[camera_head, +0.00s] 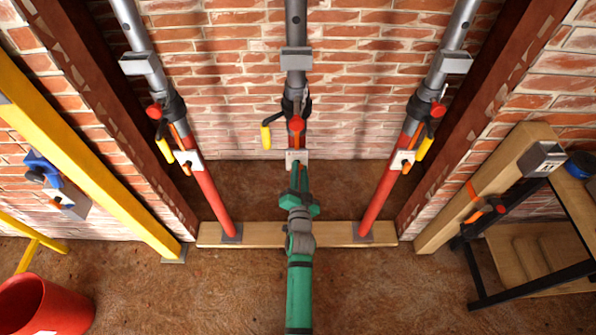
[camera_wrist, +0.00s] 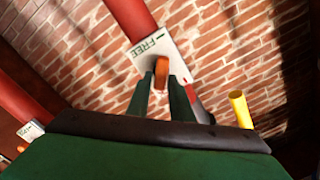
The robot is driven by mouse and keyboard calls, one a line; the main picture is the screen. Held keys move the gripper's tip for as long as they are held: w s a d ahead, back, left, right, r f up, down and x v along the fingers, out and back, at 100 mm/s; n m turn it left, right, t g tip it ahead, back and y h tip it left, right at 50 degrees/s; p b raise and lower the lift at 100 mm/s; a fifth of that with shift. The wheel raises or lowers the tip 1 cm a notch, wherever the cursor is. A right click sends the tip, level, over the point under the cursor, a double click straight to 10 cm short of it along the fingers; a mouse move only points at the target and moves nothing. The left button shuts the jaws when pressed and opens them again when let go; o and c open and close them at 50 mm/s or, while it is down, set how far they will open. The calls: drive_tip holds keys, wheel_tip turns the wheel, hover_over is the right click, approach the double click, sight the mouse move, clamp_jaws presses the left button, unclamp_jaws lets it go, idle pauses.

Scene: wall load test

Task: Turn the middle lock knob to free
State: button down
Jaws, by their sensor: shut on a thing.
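The middle prop has a grey upper tube (camera_head: 295,25) and a red lower tube (camera_wrist: 130,15). A pale label plate (camera_head: 303,155) sits on it, mostly behind my gripper in the head view. In the wrist view the plate (camera_wrist: 180,50) carries the word FREE at its upper left and a red mark at its lower right. The orange lock knob (camera_wrist: 161,68) stands between my fingertips. My gripper (camera_wrist: 162,84) is shut on it; the head view also shows my gripper (camera_head: 297,168) there. The knob's exact pointing is hard to tell.
Left (camera_head: 209,190) and right (camera_head: 383,200) red props stand on a timber sill (camera_head: 262,234). A yellow handle (camera_head: 266,137) hangs left of the middle prop. A yellow beam (camera_head: 90,155), red bucket (camera_head: 45,305) and black-framed bench (camera_head: 480,270) stand farther out. Floor in front is clear.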

drive_tip(key=m, duration=0.6)
drive_tip(key=f+m, duration=0.1)
drive_tip(key=m, duration=0.3)
drive_tip(key=shift+d+f, duration=0.1)
drive_tip(key=shift+d, duration=0.2)
drive_tip(key=shift+s, duration=0.1)
drive_tip(key=c, duration=1.7)
unclamp_jaws()
drive_tip(key=shift+a, duration=0.1)
drive_tip(key=s, duration=1)
drive_tip(key=shift+s, duration=0.4)
